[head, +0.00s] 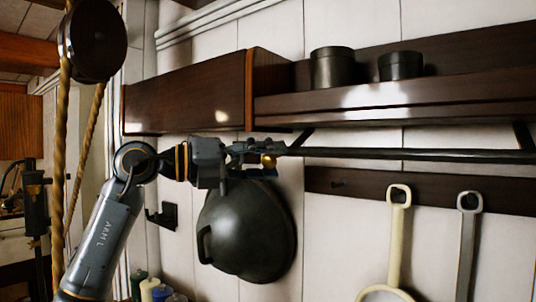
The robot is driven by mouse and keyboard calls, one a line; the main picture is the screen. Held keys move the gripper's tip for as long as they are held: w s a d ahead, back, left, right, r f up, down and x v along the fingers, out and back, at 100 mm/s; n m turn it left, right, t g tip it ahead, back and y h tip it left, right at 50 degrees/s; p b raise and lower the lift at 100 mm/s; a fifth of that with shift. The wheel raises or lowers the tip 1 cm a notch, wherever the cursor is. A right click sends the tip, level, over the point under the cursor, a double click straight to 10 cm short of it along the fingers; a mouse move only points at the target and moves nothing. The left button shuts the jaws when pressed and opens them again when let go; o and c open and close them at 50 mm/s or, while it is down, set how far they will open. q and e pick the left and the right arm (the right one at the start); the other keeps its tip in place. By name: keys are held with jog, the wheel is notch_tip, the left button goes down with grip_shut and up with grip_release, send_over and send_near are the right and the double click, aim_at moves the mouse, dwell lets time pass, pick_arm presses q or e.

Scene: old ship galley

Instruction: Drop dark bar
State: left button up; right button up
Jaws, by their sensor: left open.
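The dark bar (420,155) runs level under the wall shelf, from my left gripper to the right edge of the head view. Dark brackets slant from the shelf towards it. My left gripper (272,151) is at the bar's left end, with its fingers pointing right. Its jaws are open, and they overlap the bar's end in the picture; I cannot tell whether they touch it. A small brass-coloured piece (268,161) shows at the fingers. The bar's very end is hidden by the gripper. My right gripper is out of view.
A dark wok-like pan (255,238) hangs just below the gripper. Two dark tins (333,68) (401,66) stand on the shelf (450,90) above. A cream ladle (396,240) and a grey utensil (467,245) hang at right. A rope (60,150) with a pulley (97,40) hangs left.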

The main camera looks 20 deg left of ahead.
pick_arm(q)
grip_shut()
dwell(0.3)
